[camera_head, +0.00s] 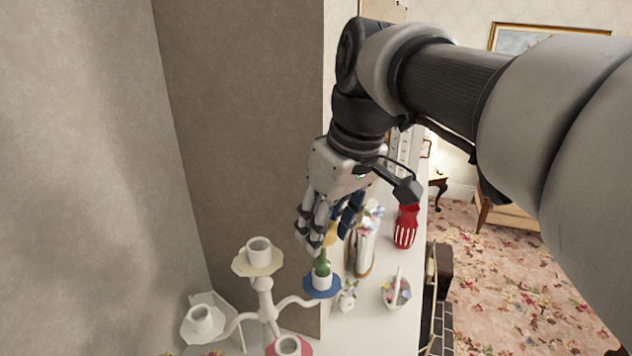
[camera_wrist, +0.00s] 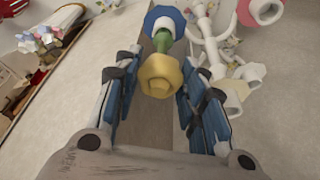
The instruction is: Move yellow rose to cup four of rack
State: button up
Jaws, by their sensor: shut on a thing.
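The rack (camera_head: 265,298) is a white branched stand with cups on coloured saucers. Its blue-saucered cup (camera_head: 322,284) is at the right, and in the wrist view the blue saucer (camera_wrist: 151,20) is at the top. The yellow rose (camera_head: 331,234) has a green stem that points down at this cup. In the wrist view its yellow head (camera_wrist: 160,76) is between the fingers, with the green stem beyond, lined up with the cup. My gripper (camera_head: 318,240) is shut on the rose, right above the blue-saucered cup. I cannot tell how deep the stem sits in the cup.
Other cups have a cream saucer (camera_head: 272,267) and a red saucer (camera_head: 303,351), plus a white one (camera_head: 201,322) at the left. A wall is behind.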

jog(key=shift+r+p, duration=1.4)
jog(key=shift+r, duration=0.15)
jog(key=shift+r+p, duration=0.65)
jog(key=shift+r, duration=0.05)
jog(key=shift+f, duration=0.15)
